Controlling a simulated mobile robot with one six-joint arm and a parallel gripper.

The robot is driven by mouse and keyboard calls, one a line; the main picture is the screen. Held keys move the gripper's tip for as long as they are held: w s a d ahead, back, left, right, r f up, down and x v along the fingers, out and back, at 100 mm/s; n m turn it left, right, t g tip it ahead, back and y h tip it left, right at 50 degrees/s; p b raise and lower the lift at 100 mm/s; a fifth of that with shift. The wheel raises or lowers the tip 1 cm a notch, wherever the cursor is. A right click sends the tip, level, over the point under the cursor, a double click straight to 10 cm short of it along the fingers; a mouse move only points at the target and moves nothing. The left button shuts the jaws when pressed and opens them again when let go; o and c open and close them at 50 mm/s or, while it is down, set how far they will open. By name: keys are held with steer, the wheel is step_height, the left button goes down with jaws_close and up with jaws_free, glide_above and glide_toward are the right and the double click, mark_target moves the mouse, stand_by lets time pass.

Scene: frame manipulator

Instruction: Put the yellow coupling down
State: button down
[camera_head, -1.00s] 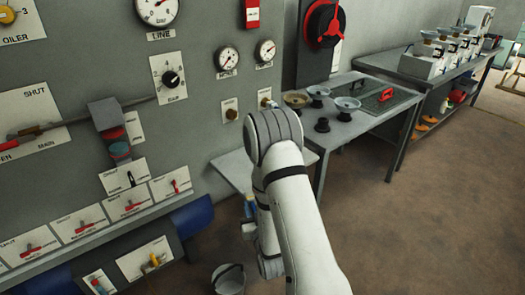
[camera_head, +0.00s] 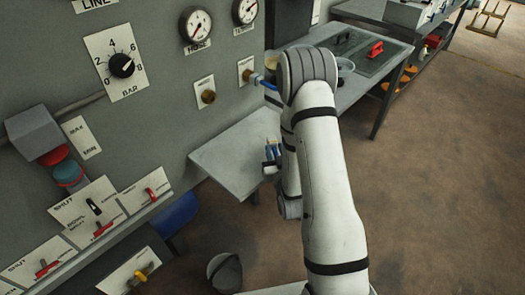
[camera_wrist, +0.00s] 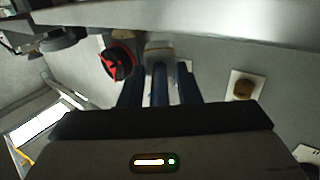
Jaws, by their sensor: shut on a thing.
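My gripper (camera_head: 272,150) shows small in the head view, its blue fingers by the right edge of the grey shelf (camera_head: 222,160), partly behind my arm. I cannot tell whether it touches the shelf. In the wrist view the dark blue fingers of my gripper (camera_wrist: 160,80) are shut around a piece, taken as the coupling (camera_wrist: 160,48), whose pale beige end shows beyond them. Its yellow colour is not clear here, and most of it is hidden.
The shelf's visible top is bare. The wall panel holds gauges, a brass fitting (camera_head: 208,97) and a blue-handled valve (camera_head: 263,82). A bucket (camera_head: 225,272) stands on the floor below. A table with a red-handled tray (camera_head: 374,50) is behind my arm.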

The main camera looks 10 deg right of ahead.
mark_target(273, 143)
steer(key=shift+w+r+n+y+b, duration=0.3)
steer(key=shift+w+y+b, duration=0.1)
steer(key=shift+w+b, duration=0.3)
steer(key=w+r+n+y+b, duration=0.1)
steer(key=n+y+b, duration=0.1)
steer(key=y+b, duration=0.1)
steer(key=shift+w+a+r, duration=0.1)
steer(key=shift+w+r, duration=0.25)
steer(key=shift+r, duration=0.05)
step_height(273, 143, up, 3)
steer(key=n+g+y+b, duration=0.2)
steer(key=n+y+b, duration=0.1)
steer(key=y+b, duration=0.1)
steer(key=shift+w+y+b, duration=0.1)
steer(key=shift+y+b, duration=0.2)
steer(key=shift+b, duration=0.15)
steer(key=shift+s+d+r+n+g+y+b, duration=0.2)
steer(key=shift+s+r+n+g+y+b, duration=0.3)
steer(key=shift+y+b, duration=0.3)
steer(key=shift+d, duration=0.1)
steer(key=shift+n, duration=0.3)
step_height(273, 143, down, 10)
steer(key=shift+s+r+b, duration=0.1)
steer(key=shift+r+b, duration=0.15)
steer(key=shift+b, duration=0.5)
